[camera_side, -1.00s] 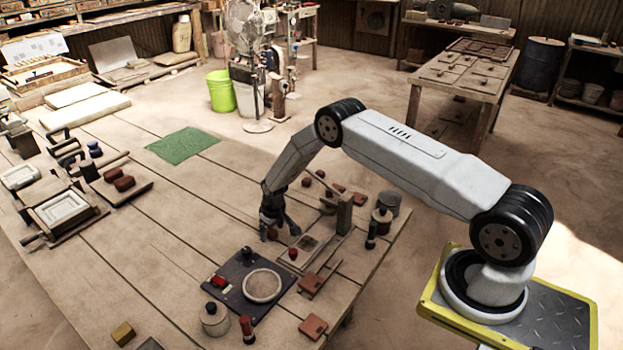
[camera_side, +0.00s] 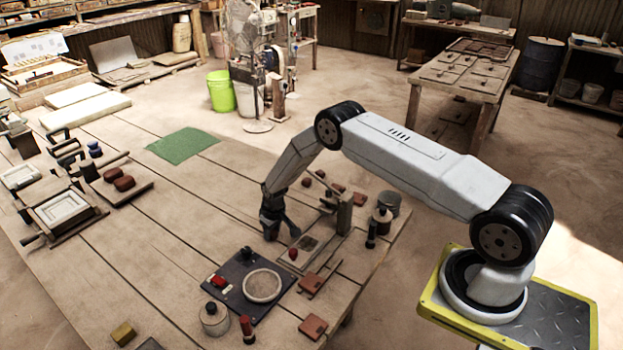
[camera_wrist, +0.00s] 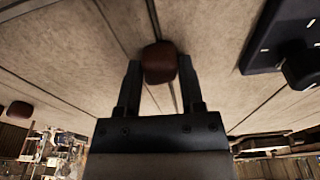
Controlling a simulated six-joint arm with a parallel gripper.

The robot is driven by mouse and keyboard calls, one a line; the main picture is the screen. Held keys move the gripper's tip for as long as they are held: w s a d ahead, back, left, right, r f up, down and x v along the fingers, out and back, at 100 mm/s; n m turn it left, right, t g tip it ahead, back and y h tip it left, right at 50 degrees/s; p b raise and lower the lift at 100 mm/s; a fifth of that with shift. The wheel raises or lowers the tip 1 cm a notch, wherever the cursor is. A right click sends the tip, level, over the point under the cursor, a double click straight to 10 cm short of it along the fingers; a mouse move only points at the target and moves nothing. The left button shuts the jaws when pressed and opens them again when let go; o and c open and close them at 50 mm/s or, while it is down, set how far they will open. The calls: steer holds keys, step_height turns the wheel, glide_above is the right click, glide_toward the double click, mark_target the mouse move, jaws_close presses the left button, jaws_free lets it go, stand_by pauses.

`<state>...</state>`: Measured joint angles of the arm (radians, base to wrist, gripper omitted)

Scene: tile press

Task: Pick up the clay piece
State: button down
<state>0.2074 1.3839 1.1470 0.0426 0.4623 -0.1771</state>
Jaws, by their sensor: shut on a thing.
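My gripper (camera_side: 271,232) is low over the wooden table, and its fingers point down. In the wrist view, my gripper (camera_wrist: 159,80) has its two dark fingers on either side of a reddish-brown clay piece (camera_wrist: 159,60). The fingers are shut on it, with its rounded end showing past the tips. In the side view the fingers hide most of this piece. I cannot tell whether it still touches the table.
A dark panel with a round disc (camera_side: 263,286) lies in front of my gripper. A red knob (camera_side: 293,254) and wooden strips stand close on its right. Clay pieces (camera_side: 124,183) lie on a board at left. Open tabletop surrounds a green mat (camera_side: 183,146).

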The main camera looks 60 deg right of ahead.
steer(key=shift+r, duration=0.1)
steer(key=shift+r, duration=0.75)
steer(key=s+a+r, duration=0.2)
steer(key=s+r, duration=0.9)
steer(key=s, duration=0.2)
steer(key=shift+s+a+r, duration=0.15)
steer(key=shift+s+a, duration=0.05)
steer(key=shift+s, duration=0.2)
stand_by(0.4)
steer(key=s+d+r, duration=0.1)
steer(key=s+r, duration=0.1)
steer(key=s, duration=0.9)
steer(key=shift+d+r+n, duration=0.15)
steer(key=shift+d+n, duration=0.2)
steer(key=shift+n, duration=0.05)
